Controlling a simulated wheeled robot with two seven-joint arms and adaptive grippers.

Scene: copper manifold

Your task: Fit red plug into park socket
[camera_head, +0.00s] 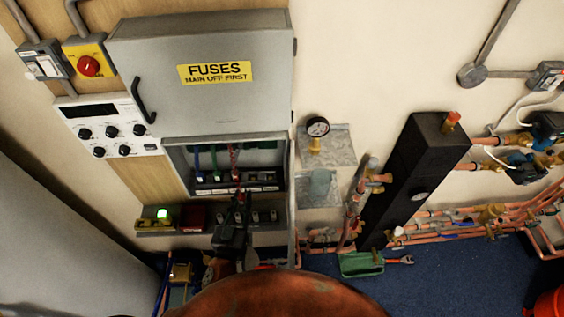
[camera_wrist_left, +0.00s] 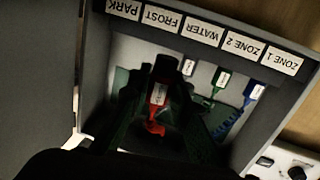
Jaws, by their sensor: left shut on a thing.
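The red plug (camera_wrist_left: 159,94) has a white tag and a red cable. In the left wrist view it sits between the dark fingers of my left gripper (camera_wrist_left: 160,75), which is shut on it. In the head view my left gripper (camera_head: 239,198) is at the front of the open fuse box (camera_head: 284,165). The PARK label (camera_wrist_left: 123,7) is at the left end of the label strip in the wrist view, where the lettering is upside down. The socket under it cannot be made out. My right gripper is not in view.
A green plug (camera_wrist_left: 221,79) and a blue plug (camera_wrist_left: 251,92) stand beside the red one, towards the ZONE labels. The box's side walls close in on both sides. The raised FUSES lid (camera_head: 215,100) is above the opening. A dark ledge (camera_head: 150,228) lies below.

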